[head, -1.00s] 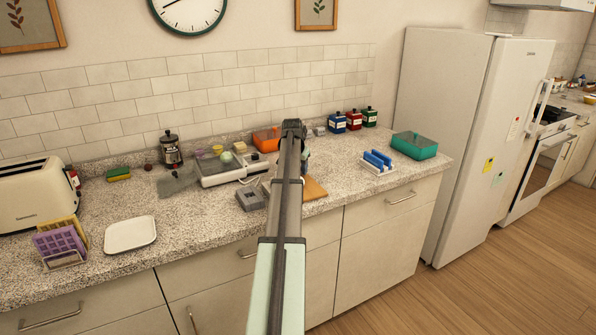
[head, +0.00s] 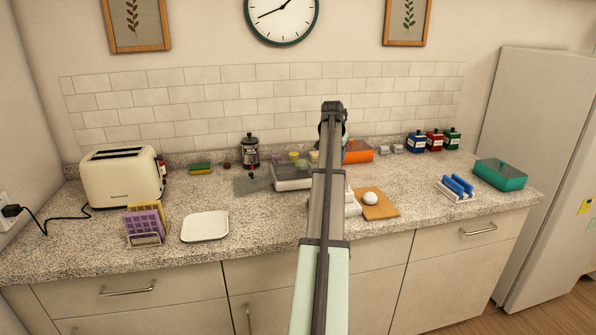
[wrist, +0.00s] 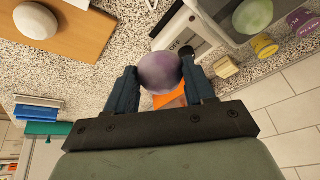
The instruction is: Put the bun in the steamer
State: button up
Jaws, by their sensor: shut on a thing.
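My gripper (wrist: 160,85) is shut on a round purple bun (wrist: 160,72), held between its two fingers in the wrist view. In the head view my arm hides most of the gripper and the bun. A low light-coloured appliance (head: 292,180), which may be the steamer, sits on the counter left of my arm. In the wrist view its white front (wrist: 180,38) carries an OFF label, and a green bun (wrist: 252,16) rests on its dark top. A white bun (head: 370,199) lies on a wooden board (head: 385,212) right of my arm.
An orange box (head: 358,152) and several bottles (head: 434,141) stand at the back. The front middle counter is partly clear.

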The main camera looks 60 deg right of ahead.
jog(key=w+a+r+n+t+y, duration=0.1)
jog(key=w+a+n+t, duration=0.1)
jog(key=w+n, duration=0.55)
jog(key=w+a+r+n+t+y, duration=0.1)
jog(key=w+a+r+n+y, duration=0.2)
jog(key=w, duration=0.8)
jog(key=shift+n+h, duration=0.35)
jog(key=shift+h, duration=0.25)
jog(key=shift+w+d+f, duration=0.1)
jog(key=shift+d+f, duration=0.05)
jog(key=shift+f, duration=2.5)
jog(key=shift+w+d+f, duration=0.1)
jog(key=shift+f, duration=2.55)
jog(key=shift+f, duration=0.1)
jog(key=o, duration=0.8)
jog(key=shift+c, duration=0.2)
jog(key=v, duration=1.2)
